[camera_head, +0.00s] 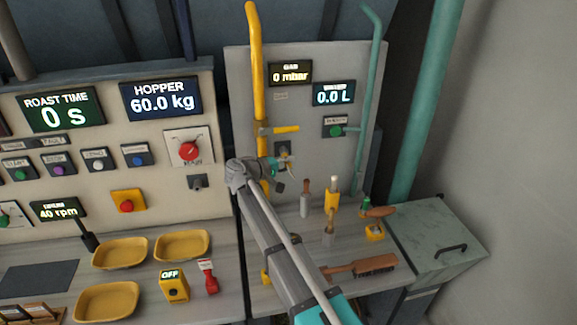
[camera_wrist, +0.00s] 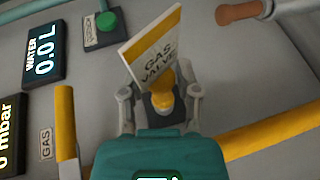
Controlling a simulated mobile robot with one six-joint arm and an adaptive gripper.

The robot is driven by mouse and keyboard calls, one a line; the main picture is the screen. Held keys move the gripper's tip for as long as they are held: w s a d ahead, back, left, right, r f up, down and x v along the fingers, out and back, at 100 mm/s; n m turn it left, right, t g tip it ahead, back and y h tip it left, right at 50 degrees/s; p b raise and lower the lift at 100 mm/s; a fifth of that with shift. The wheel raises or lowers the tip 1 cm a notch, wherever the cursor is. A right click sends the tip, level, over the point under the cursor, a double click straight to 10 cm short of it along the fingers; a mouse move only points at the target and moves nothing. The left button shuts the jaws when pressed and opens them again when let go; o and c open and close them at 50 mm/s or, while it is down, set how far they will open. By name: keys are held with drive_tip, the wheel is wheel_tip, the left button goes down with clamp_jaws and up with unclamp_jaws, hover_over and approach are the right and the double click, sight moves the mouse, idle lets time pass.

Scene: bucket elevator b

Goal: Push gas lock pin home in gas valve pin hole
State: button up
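The gas lock pin (camera_wrist: 162,92) shows in the wrist view as a yellow knob in front of a small dark block on the grey panel. A white plate with a yellow edge reading GAS VALVE (camera_wrist: 152,52) stands tilted just above it. My gripper (camera_wrist: 158,92) has one finger on each side of the knob, with gaps that look clear between fingers and knob. The pin hole is hidden behind the knob, so I cannot tell how deep the pin sits. In the head view my gripper (camera_head: 280,176) is close to the panel, below the dark block (camera_head: 283,148).
A yellow valve handle (camera_head: 286,129) and yellow gas pipe (camera_head: 256,70) are close to my gripper. The gas display (camera_head: 291,73) reads 0 mbar. A teal pipe (camera_head: 425,100) stands at right.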

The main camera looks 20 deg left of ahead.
drive_tip(key=shift+o, duration=1.2)
drive_tip(key=shift+s+d, duration=0.1)
drive_tip(key=shift+s, duration=0.05)
drive_tip(key=s+d, duration=0.5)
drive_tip(key=s, duration=0.3)
drive_tip(key=shift+s+d, duration=0.15)
drive_tip(key=shift+s, duration=0.2)
idle(0.3)
